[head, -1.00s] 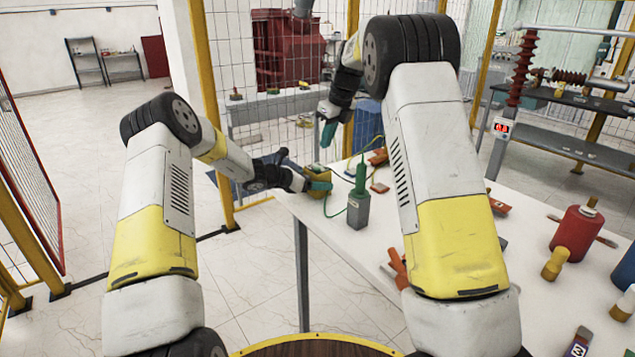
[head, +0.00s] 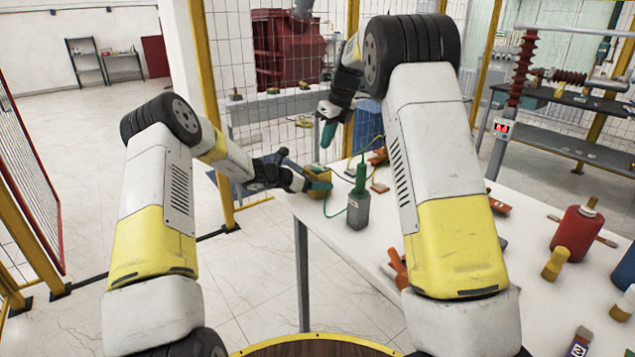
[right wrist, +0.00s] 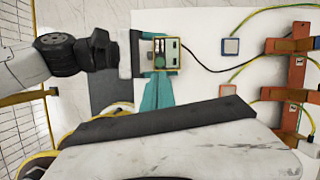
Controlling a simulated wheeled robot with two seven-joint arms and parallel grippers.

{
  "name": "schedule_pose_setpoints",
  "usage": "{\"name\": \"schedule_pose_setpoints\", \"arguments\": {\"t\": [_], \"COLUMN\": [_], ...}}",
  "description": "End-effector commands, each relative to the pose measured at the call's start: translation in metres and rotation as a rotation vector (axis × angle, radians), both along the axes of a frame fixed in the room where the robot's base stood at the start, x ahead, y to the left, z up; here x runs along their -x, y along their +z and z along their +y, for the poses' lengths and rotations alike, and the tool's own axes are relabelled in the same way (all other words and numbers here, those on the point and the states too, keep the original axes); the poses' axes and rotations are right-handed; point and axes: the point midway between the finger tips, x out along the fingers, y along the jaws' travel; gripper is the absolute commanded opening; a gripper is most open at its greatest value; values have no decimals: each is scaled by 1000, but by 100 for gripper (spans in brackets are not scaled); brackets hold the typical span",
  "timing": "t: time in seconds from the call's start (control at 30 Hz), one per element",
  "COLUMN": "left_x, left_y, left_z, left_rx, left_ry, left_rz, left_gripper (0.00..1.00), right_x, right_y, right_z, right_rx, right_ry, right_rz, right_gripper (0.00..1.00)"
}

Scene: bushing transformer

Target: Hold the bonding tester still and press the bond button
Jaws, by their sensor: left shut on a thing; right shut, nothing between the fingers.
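The bonding tester (head: 319,172), a small yellow-edged box, stands at the far left end of the white table. In the right wrist view the tester (right wrist: 174,50) shows its pale top face from above; I cannot tell which mark is the bond button. My left gripper (head: 320,185) is shut on the tester, reaching in from the left; it also shows in the right wrist view (right wrist: 146,56). My right gripper (head: 328,134) has its teal fingers together, empty, pointing down above the tester. In the right wrist view its fingertips (right wrist: 159,72) overlap the tester's lower edge; I cannot tell whether they touch.
A grey-green probe holder (head: 359,209) stands close to the tester with a green cable. A blue square block (right wrist: 231,47) and orange clamps (right wrist: 292,60) with cables lie beyond it. A red cylinder (head: 577,232) stands at the right. My right arm hides the table's middle.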

Motion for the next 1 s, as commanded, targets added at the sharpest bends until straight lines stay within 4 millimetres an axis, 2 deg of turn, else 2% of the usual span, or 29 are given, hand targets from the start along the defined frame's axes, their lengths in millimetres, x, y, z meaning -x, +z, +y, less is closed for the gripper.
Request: {"name": "schedule_pose_setpoints", "arguments": {"t": [0.23,0.37,0.47,0.6,0.8,1.0], "left_x": [0,0,0,0,0,0], "left_y": [0,0,0,1,1,1], "left_z": [0,0,0,0,0,0], "left_rx": [-1,-1,-1,0,0,0], "left_ry": [1,1,1,1,1,0], "left_rz": [-1,-1,-1,-2,-2,-1], "left_gripper": [5,5,5,5,5,5], "right_x": [0,-4,-9,-16,-21,-20], "right_y": [0,-3,-5,-3,8,17], "right_z": [-1,-5,-10,-10,5,23], "right_rx": [10,84,197,413,707,883], "right_ry": [19,137,325,669,1133,1397], "right_rz": [-12,-85,-193,-371,-584,-703], "right_gripper": [0,0,0,0,0,0]}}
